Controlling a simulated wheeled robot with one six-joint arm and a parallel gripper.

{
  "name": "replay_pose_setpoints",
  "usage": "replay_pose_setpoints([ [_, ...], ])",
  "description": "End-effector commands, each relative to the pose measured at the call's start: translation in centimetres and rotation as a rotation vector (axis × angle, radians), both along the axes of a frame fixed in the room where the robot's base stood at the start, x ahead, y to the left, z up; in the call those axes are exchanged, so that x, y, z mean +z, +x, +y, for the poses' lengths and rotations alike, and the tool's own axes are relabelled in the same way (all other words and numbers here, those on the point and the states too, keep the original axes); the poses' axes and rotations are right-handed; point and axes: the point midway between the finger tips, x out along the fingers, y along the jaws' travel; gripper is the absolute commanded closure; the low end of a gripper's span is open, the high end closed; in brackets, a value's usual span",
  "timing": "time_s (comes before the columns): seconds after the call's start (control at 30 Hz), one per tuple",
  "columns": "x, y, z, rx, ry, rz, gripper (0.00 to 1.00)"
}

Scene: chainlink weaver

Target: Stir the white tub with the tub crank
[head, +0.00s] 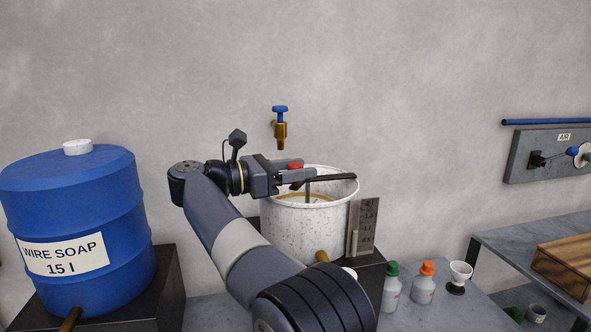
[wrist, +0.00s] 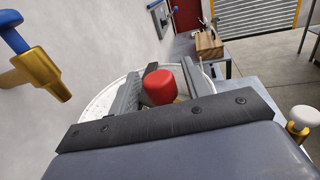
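The white tub (head: 300,228) is a speckled round vessel by the wall, with yellowish-brown content showing inside its rim. Its rim also shows in the wrist view (wrist: 95,101). The tub crank has a red knob (head: 295,165) and a dark bar (head: 335,179) over the tub's top. My gripper (head: 308,176) reaches over the tub from the left. In the wrist view the red knob (wrist: 160,88) sits between my two fingers, close to both. Whether the fingers press on it cannot be told. The crank's lower part is hidden in the tub.
A brass tap (head: 280,132) with a blue handle is on the wall above the tub. A blue soap drum (head: 75,205) stands at left. A grey plate (head: 361,228), bottles (head: 423,284) and a white cup (head: 459,275) are at right.

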Motion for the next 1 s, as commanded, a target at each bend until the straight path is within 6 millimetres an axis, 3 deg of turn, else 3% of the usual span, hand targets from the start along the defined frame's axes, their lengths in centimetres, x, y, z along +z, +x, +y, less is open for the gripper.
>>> replay_pose_setpoints([
  [0.37, -0.2, -0.3, 0.8, 0.002, -0.001, 0.003, 0.51],
  [0.73, -0.2, -3.3, 7.2, 0.004, 0.000, 0.002, 0.51],
  [1.0, -0.1, -4.5, 9.5, 0.000, 0.000, 0.001, 0.51],
])
